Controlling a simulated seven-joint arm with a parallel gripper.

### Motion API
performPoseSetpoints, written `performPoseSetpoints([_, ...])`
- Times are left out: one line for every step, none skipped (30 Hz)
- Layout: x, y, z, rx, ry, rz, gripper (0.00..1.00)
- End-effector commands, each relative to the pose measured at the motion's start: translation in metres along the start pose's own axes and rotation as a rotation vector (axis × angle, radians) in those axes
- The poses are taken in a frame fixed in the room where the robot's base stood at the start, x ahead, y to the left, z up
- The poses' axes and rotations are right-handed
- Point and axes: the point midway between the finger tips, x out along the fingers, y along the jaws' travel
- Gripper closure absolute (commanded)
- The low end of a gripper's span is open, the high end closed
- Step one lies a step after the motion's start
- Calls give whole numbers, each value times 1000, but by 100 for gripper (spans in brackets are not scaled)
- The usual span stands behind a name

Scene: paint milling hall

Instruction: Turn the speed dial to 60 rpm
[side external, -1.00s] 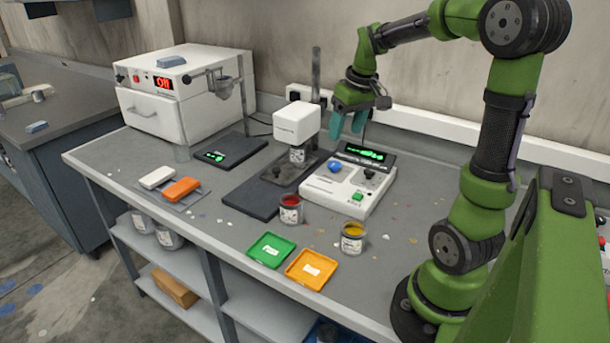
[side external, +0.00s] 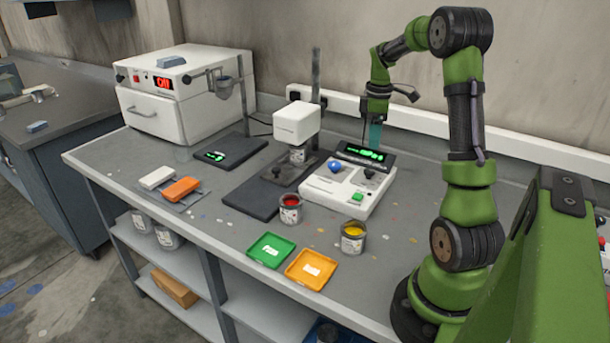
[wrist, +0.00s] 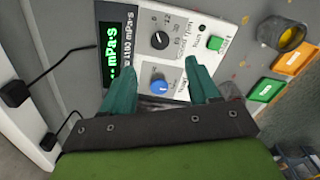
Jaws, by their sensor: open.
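The white control box (side external: 345,189) stands on the bench with a blue knob (side external: 334,166), a black knob (side external: 369,171) and a green button (side external: 357,196). In the wrist view the blue knob (wrist: 159,87) lies between my fingers in the picture, and the black knob (wrist: 160,40) is just beyond the tips. The scale marks around the knobs are too small to read, so I cannot tell which is the speed dial. My gripper (side external: 375,134) is open and empty, pointing down above the box's display end, touching neither knob. It also shows in the wrist view (wrist: 160,66).
A lit green display (side external: 364,154) edges the box. A mixer head (side external: 297,123) on a stand is to its left. Open red (side external: 290,210) and yellow (side external: 353,237) paint cans and green (side external: 271,251) and orange (side external: 311,269) trays stand in front.

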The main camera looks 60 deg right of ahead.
Motion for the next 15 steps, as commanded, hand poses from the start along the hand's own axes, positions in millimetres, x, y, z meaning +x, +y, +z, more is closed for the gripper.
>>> performPoseSetpoints([12,-1,0,1,-1,-5,39])
performPoseSetpoints([19,-1,0,2,-1,-5,39])
performPoseSetpoints([28,-1,0,1,-1,-5,39])
performPoseSetpoints([34,-1,0,2,0,-5,39])
performPoseSetpoints([41,-1,0,2,0,-5,39])
performPoseSetpoints([50,-1,0,1,-1,-5,39])
performPoseSetpoints([55,-1,0,1,0,-4,39])
performPoseSetpoints([61,-1,0,2,0,-4,39])
performPoseSetpoints([69,-1,0,2,0,-4,39])
performPoseSetpoints([74,-1,0,1,1,-3,39])
performPoseSetpoints([78,-1,0,1,1,-3,39])
performPoseSetpoints([84,0,0,1,1,-2,39])
performPoseSetpoints([87,0,0,1,1,-2,39])
performPoseSetpoints([90,0,0,2,1,-2,39])
performPoseSetpoints([94,0,0,2,2,-1,39])
